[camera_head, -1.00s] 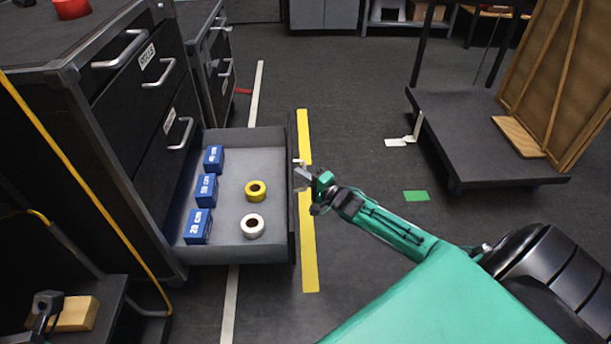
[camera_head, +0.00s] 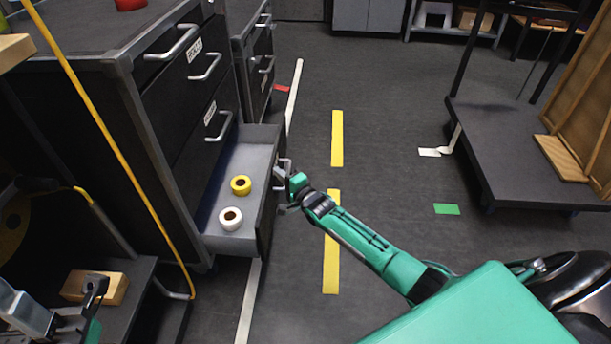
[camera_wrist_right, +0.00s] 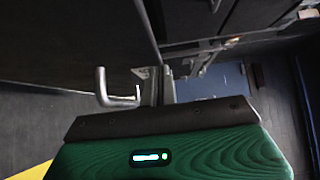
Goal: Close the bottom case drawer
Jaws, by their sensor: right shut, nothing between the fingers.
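The bottom case drawer (camera_head: 232,245) is partly open, sticking out of the black case (camera_head: 95,85) on the left. It holds a yellow tape roll (camera_head: 241,185) and a white tape roll (camera_head: 231,218). The blue boxes do not show now. My right gripper (camera_head: 284,191) is shut and empty at the outer face of the drawer front, close to its handle (camera_head: 287,165). In the right wrist view, the closed fingers (camera_wrist_right: 156,86) are beside a bent metal handle (camera_wrist_right: 115,92); contact is hard to tell.
Two upper drawers with handles (camera_head: 205,67) are shut. A dark low platform (camera_head: 525,165) with wooden panels stands at the right. A wooden block (camera_head: 92,288) lies on a low shelf at the lower left. The floor right of the drawer is clear, with yellow tape (camera_head: 337,138).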

